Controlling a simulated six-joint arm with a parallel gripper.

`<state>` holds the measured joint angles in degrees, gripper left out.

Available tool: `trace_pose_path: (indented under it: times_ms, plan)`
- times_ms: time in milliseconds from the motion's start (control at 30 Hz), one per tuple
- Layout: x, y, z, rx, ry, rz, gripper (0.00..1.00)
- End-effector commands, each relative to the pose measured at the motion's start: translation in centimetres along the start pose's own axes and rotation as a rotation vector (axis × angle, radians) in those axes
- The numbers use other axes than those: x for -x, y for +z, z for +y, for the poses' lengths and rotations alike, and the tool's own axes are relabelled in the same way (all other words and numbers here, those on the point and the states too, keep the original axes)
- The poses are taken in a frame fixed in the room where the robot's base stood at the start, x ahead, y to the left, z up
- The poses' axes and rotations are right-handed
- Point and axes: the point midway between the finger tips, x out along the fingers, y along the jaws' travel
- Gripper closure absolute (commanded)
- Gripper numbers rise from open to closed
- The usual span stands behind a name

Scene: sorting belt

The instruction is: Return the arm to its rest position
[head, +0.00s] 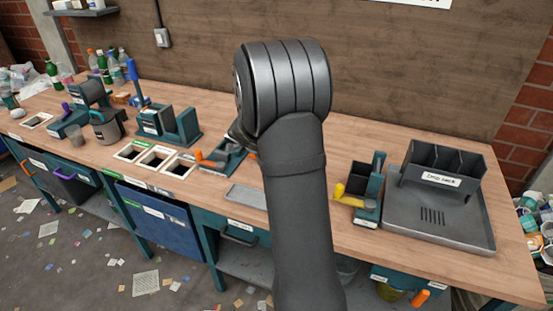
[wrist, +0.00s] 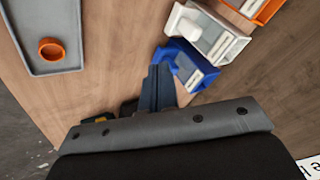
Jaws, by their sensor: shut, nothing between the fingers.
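My arm stands upright in the middle of the head view, its rounded dark grey joint in front of the back wall. My gripper is hidden behind the arm in that view. In the wrist view, the dark fingers of my gripper (wrist: 158,88) stick out past the grey housing edge, close together with nothing seen between them. Behind them is a blue bin (wrist: 190,57), and I cannot tell the gap from the fingers to it.
The wooden bench (head: 345,145) carries several teal fixtures. A grey tray (head: 246,197) lies in front, partly behind my arm. A dark divided bin (head: 444,165) stands in a grey tray at right. The wrist view shows a white bin (wrist: 222,38) and an orange cup (wrist: 51,48).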

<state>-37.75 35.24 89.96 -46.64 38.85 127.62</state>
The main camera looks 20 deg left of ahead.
Motion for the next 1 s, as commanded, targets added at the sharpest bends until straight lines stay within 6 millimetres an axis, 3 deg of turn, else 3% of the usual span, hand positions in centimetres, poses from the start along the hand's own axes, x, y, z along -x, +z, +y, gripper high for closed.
trace_pose_path:
  times_ms: [100, 233, 633, 833, 1000]
  plan:
    - [1.8, 0.1, 0.0, 0.000, -0.002, -0.001, 1.00]
    - [2.8, 0.0, 0.0, 0.000, 0.000, -0.001, 1.00]
    - [3.2, 0.0, 0.1, 0.000, 0.001, -0.001, 1.00]
    - [2.0, 0.1, 0.1, 0.001, 0.003, 0.000, 1.00]
    - [-0.6, 0.0, 0.1, 0.001, 0.004, 0.000, 1.00]
